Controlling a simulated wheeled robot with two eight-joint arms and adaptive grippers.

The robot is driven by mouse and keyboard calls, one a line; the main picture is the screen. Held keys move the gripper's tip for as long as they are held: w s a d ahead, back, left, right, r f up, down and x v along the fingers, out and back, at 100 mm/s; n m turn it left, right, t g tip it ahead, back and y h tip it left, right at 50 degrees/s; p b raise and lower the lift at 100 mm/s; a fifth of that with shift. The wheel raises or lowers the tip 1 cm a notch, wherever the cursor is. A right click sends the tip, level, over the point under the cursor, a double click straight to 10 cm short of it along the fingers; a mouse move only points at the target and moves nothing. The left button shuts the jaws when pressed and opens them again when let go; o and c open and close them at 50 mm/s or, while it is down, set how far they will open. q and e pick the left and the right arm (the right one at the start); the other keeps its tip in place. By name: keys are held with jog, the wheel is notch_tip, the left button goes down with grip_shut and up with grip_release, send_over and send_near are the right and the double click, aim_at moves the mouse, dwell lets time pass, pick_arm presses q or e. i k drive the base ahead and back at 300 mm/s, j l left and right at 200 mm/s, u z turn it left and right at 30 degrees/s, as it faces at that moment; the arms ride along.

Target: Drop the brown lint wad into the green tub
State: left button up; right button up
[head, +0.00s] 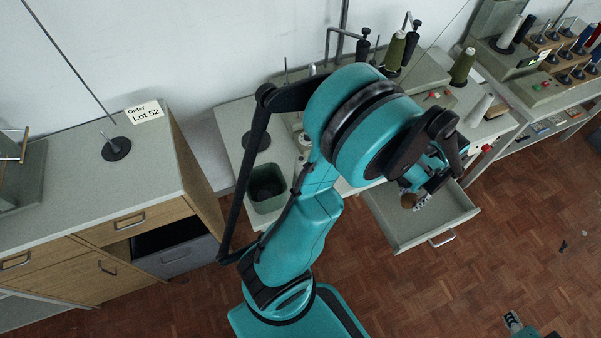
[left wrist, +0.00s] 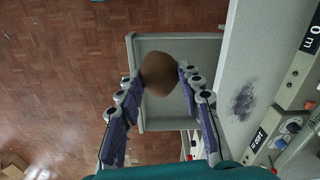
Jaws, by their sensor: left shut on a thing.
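The brown lint wad (left wrist: 159,74) is a rounded brown lump between the two fingertips of my left gripper (left wrist: 160,82) in the left wrist view. The gripper is shut on it. In the head view, the left gripper (head: 418,192) and a small part of the wad (head: 407,200) show over the open drawer, partly hidden by my arm. The green tub (head: 267,187) stands on the bench to the left of my arm, well apart from the wad. Its inside looks dark. A small part of what seems my right gripper (head: 513,321) shows at the bottom right; its jaws cannot be made out.
A pulled-out grey drawer (head: 462,207) lies under my left gripper. Thread cones (head: 462,66) and stands are on the bench behind my arm. A cabinet (head: 90,180) with a lot card stands at left. A dark smudge (left wrist: 243,102) marks the bench top.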

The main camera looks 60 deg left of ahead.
aim_at(272, 193)
jog(key=k+j+u, duration=0.15)
jog(key=k+u, duration=0.15)
jog(key=k+j+u, duration=0.3)
jog(key=k, duration=0.2)
jog(key=k+j+u, duration=0.1)
jog(key=j+u, duration=0.2)
jog(key=j, duration=0.2)
jog(key=i, duration=0.5)
